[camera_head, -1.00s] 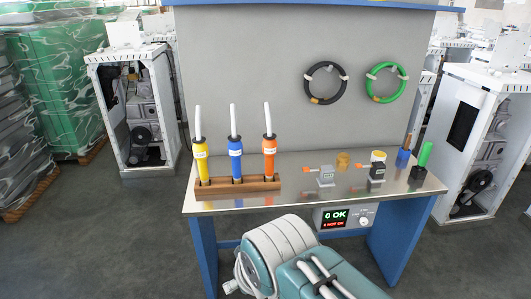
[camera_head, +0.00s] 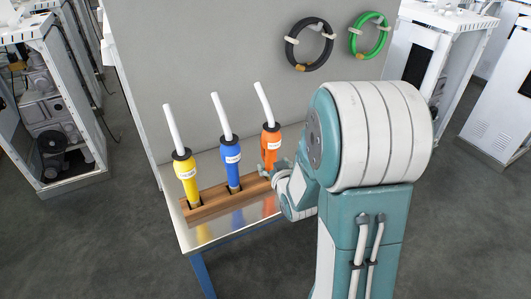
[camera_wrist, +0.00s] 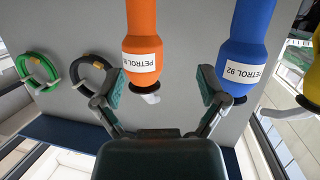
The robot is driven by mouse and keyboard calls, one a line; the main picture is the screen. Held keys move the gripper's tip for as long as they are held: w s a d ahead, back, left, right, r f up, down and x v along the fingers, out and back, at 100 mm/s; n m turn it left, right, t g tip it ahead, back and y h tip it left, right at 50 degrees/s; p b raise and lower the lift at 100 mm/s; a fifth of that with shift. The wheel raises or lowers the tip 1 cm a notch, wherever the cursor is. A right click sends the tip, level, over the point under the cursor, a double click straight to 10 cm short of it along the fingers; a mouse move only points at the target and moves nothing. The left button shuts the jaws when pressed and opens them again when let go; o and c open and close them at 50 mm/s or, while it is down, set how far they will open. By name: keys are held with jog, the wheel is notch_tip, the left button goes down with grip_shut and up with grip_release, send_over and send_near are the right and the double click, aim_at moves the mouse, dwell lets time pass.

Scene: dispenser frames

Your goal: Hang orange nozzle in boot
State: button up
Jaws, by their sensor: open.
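The orange nozzle (camera_head: 270,138), with a white label and a white spout, stands spout up at the right end of the wooden rack (camera_head: 208,208). My gripper (camera_head: 266,170) is low beside it, with my arm hiding part of the rack's right end. In the wrist view the scene is upside down, and the orange nozzle (camera_wrist: 142,30) with a "PETROL" label reaches into the space between the spread fingers of my gripper (camera_wrist: 160,88). The fingers are open and do not appear closed on it. I cannot make out a boot as a separate thing.
The blue nozzle (camera_head: 230,160) stands just left of the orange one, and in the wrist view (camera_wrist: 245,45) it is close to a finger. The yellow nozzle (camera_head: 186,175) is farther left. A black hose (camera_head: 290,52) and a green hose (camera_head: 354,42) hang on the panel.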

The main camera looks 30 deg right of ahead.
aim_at(273, 157)
jog(key=w+d+f+t, duration=0.2)
jog(key=f, duration=0.1)
jog(key=w+d+f+t, duration=0.1)
jog(key=f, duration=0.1)
jog(key=shift+w+d+m, duration=0.1)
jog(key=shift+w+m, duration=0.05)
jog(key=shift+m, duration=0.25)
jog(key=shift+w+d, duration=0.25)
jog(key=shift+w, duration=0.35)
jog(key=w, duration=0.5)
jog(key=shift+d+r, duration=0.1)
grip_shut()
jog(key=shift+r, duration=0.1)
